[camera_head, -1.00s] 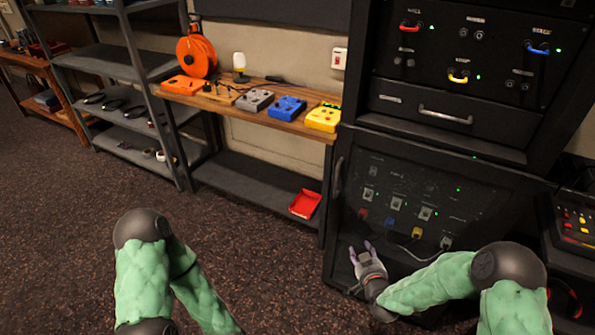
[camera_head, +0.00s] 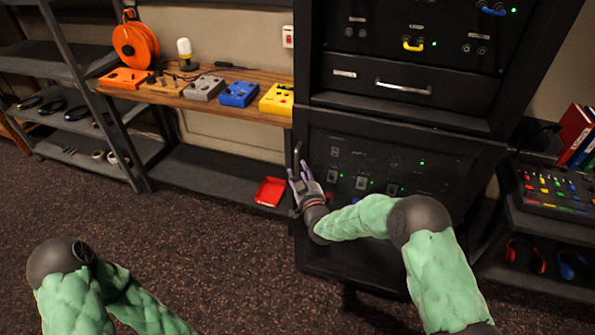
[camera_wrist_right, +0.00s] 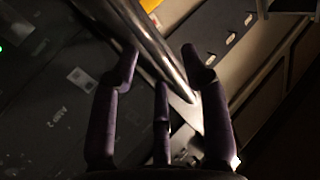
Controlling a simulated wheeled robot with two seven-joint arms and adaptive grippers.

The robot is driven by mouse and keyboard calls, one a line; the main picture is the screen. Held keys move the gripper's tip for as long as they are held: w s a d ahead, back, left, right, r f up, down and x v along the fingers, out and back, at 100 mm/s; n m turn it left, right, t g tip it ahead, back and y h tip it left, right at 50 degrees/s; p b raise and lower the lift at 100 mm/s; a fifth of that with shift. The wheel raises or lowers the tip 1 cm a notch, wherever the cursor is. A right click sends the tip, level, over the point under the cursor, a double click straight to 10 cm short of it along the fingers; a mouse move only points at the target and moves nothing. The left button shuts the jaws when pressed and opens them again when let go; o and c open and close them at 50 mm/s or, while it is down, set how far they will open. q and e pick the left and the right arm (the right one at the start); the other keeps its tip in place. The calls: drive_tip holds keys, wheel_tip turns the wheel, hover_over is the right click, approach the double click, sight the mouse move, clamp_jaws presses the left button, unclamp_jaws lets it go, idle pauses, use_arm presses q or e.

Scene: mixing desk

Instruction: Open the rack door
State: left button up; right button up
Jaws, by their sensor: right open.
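The rack door (camera_head: 395,155) is the dark, see-through lower panel of the black rack in the head view, and it looks closed. Its upright handle (camera_head: 298,152) is at the door's left edge. My right gripper (camera_head: 301,174) is open at that edge, by the lower part of the handle. In the right wrist view, the shiny metal handle (camera_wrist_right: 160,55) runs diagonally between the spread purple fingers (camera_wrist_right: 162,75). I cannot tell whether they touch it. My left arm shows at the lower left of the head view, but its gripper is out of view.
A drawer handle (camera_head: 404,87) sits above the door. A small mixer (camera_head: 560,190) stands to the right. The floor (camera_head: 210,250) in front is clear.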

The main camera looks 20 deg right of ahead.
drive_tip(key=shift+w+b, duration=0.3)
drive_tip(key=shift+w, duration=1.05)
clamp_jaws()
drive_tip(key=shift+s, duration=0.1)
